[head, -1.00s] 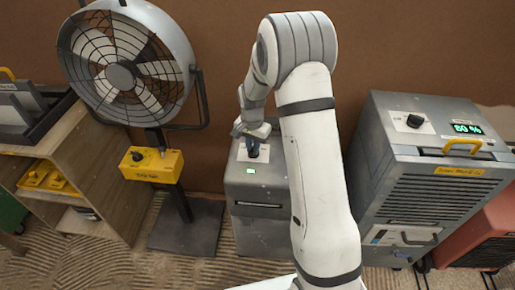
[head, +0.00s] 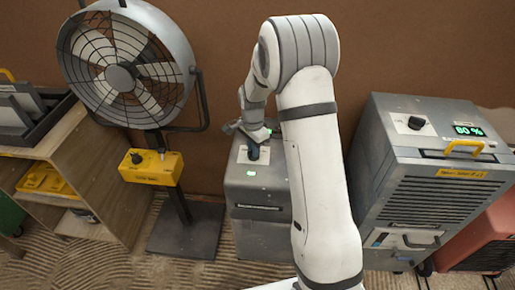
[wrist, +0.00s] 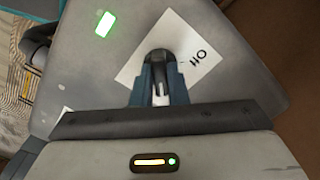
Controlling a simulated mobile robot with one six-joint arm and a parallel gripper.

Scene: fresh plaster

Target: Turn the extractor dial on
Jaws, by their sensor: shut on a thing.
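The extractor (head: 263,197) is the grey box on the floor in the middle of the head view. A white label plate (wrist: 186,50) with dark letters lies on its top, around a dark dial (wrist: 160,54). My gripper (wrist: 158,74) points down onto the dial, and its blue-grey fingers are shut on it. The fingers hide much of the dial, so its exact pointing cannot be told. In the head view, my gripper (head: 254,151) is at the extractor's top, partly beside my arm. A small green light (wrist: 105,23) glows on the extractor's top.
A large fan (head: 125,70) with a yellow control box (head: 150,168) stands to the left, beside a wooden shelf (head: 105,190). A grey dehumidifier-like unit (head: 430,185) with a black knob (head: 416,122) and an 80 % display stands to the right. A brown wall is behind.

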